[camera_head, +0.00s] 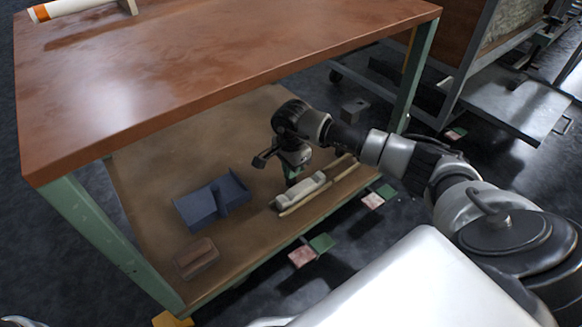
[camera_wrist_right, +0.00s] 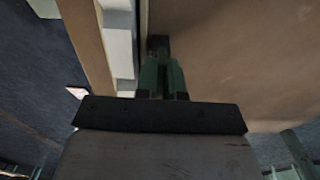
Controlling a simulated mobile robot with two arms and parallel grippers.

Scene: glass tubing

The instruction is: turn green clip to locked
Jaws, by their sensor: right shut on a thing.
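The green clip (camera_head: 291,172) is a small dark green piece at the lower shelf, beside a pale holder (camera_head: 300,191). My right gripper (camera_head: 292,181) points down over it under the tabletop and is shut on it. In the right wrist view the green clip (camera_wrist_right: 159,74) stands out past the dark gripper body, close to the pale holder (camera_wrist_right: 118,38). Its far end and its exact turn angle are hard to make out.
The brown tabletop (camera_head: 200,60) overhangs the shelf (camera_head: 150,180). A blue tray (camera_head: 211,201) and a brown block (camera_head: 197,258) lie left of the holder. A wooden strip (camera_head: 318,190) runs along the front. A green table leg (camera_head: 415,75) stands behind my right arm.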

